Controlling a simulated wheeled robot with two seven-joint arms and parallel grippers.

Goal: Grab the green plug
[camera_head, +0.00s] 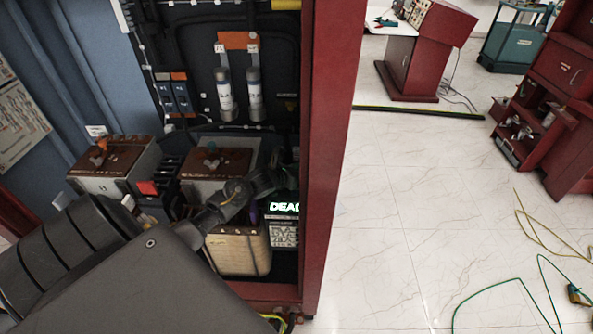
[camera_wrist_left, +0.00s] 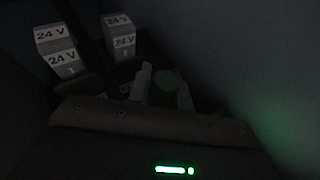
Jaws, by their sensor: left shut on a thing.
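The green plug (camera_wrist_left: 167,84) shows dimly in the left wrist view, a round dark green shape. My left gripper (camera_wrist_left: 163,92) is shut on it, with one pale finger at each side of the plug. In the head view my left arm reaches from the lower left into the cabinet, and my left gripper (camera_head: 268,184) is deep in its lower right part, above the lit "DEAD" display (camera_head: 285,207). The plug cannot be made out in the head view. My right gripper is in neither view.
Grey blocks marked "24 V" (camera_wrist_left: 57,48) (camera_wrist_left: 119,36) stand close to the gripper. The cabinet's red frame (camera_head: 325,150) bounds the right side. Brown-topped boxes (camera_head: 112,165) and a beige box (camera_head: 237,252) crowd the cabinet.

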